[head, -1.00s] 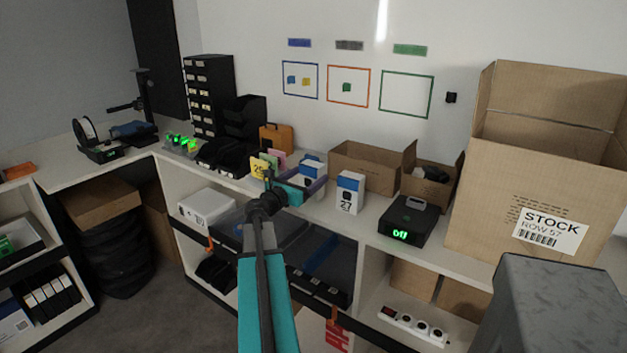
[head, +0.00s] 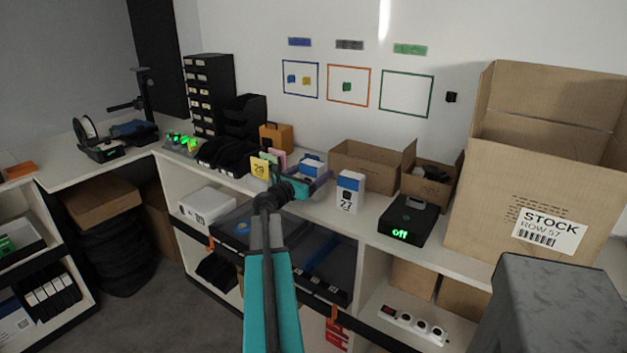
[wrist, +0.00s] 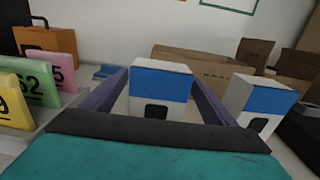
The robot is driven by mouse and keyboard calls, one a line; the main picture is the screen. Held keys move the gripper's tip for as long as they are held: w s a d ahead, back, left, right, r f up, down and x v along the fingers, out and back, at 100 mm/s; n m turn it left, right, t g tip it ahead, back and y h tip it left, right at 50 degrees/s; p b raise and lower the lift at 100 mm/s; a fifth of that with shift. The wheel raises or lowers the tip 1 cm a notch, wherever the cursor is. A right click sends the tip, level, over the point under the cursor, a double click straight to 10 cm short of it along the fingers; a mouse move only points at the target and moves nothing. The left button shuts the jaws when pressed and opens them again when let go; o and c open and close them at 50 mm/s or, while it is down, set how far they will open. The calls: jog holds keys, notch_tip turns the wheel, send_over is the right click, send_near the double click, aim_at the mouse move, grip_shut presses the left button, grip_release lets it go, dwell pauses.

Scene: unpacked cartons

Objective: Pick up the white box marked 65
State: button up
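A white box with a blue top band (head: 312,165) stands on the counter, partly hidden by my gripper. In the wrist view this box (wrist: 160,82) stands between the two purple fingers, with a dark panel on its front. No number on it can be read. My gripper (wrist: 158,88) is open, with one finger on each side of the box and small gaps showing. In the head view my gripper (head: 314,184) is at the box's front. A similar white box marked 27 (head: 349,193) stands just to the right; it also shows in the wrist view (wrist: 262,103).
Coloured number cards (head: 262,167) stand close to the left, with an orange case (head: 275,137) behind. Open cartons (head: 367,167) stand behind the boxes. A black device reading "off" (head: 408,220) and a large STOCK carton (head: 540,190) are to the right.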

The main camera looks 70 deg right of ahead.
jog(key=c, duration=1.2)
jog(key=shift+r, duration=5)
